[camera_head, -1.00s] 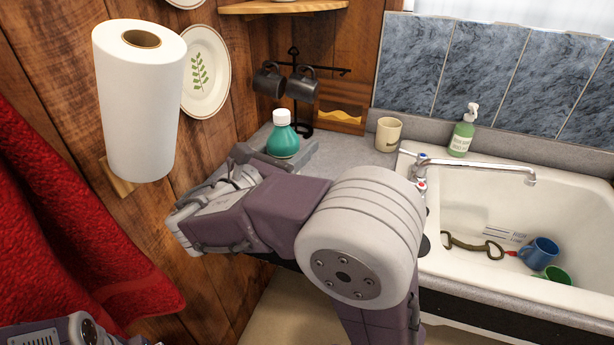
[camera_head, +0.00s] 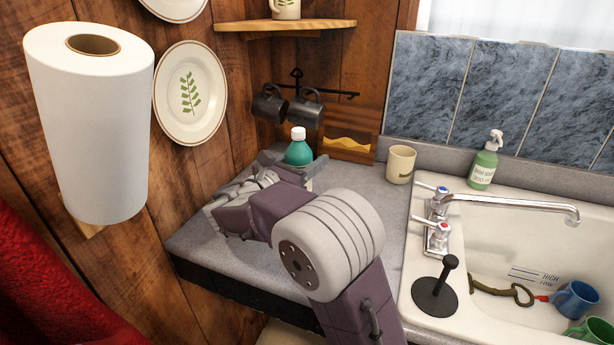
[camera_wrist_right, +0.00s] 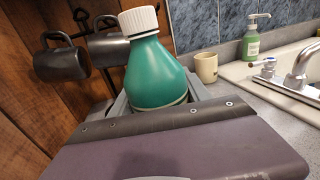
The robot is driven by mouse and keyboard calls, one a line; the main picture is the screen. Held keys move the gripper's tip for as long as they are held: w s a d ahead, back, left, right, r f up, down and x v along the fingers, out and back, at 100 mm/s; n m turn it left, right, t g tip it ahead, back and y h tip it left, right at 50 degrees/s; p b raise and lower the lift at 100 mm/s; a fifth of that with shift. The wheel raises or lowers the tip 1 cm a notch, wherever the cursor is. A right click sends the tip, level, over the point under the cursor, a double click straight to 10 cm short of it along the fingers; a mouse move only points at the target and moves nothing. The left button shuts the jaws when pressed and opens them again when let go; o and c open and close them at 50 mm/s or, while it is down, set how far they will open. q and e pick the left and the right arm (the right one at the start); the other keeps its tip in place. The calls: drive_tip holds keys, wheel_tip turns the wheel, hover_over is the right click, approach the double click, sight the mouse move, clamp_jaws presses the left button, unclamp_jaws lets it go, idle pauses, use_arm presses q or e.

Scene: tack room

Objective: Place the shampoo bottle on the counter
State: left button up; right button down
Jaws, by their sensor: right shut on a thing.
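The shampoo bottle (camera_head: 299,152) is teal with a white cap. In the head view it stands out beyond my right gripper (camera_head: 300,172), over the back left part of the grey counter (camera_head: 215,246). In the right wrist view the bottle (camera_wrist_right: 156,72) is upright between the fingers of my right gripper (camera_wrist_right: 158,100), which is shut on it. The bottle's lower part is hidden by the gripper, so I cannot tell whether its base touches the counter. My left gripper is not in view.
Dark mugs (camera_head: 270,104) hang from a rack near the bottle. A paper towel roll (camera_head: 92,130) is on the left wall. Counter in front of my right arm is clear.

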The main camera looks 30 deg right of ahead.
wheel_tip(320, 180, down, 4)
drive_tip(key=shift+w+d+f+b, duration=0.1)
drive_tip(key=shift+w+b, duration=0.05)
drive_tip(key=shift+b, duration=0.45)
drive_tip(key=c, duration=0.5)
unclamp_jaws()
drive_tip(key=shift+f, duration=0.1)
drive_tip(key=v, duration=1.2)
drive_tip(key=shift+p, duration=0.45)
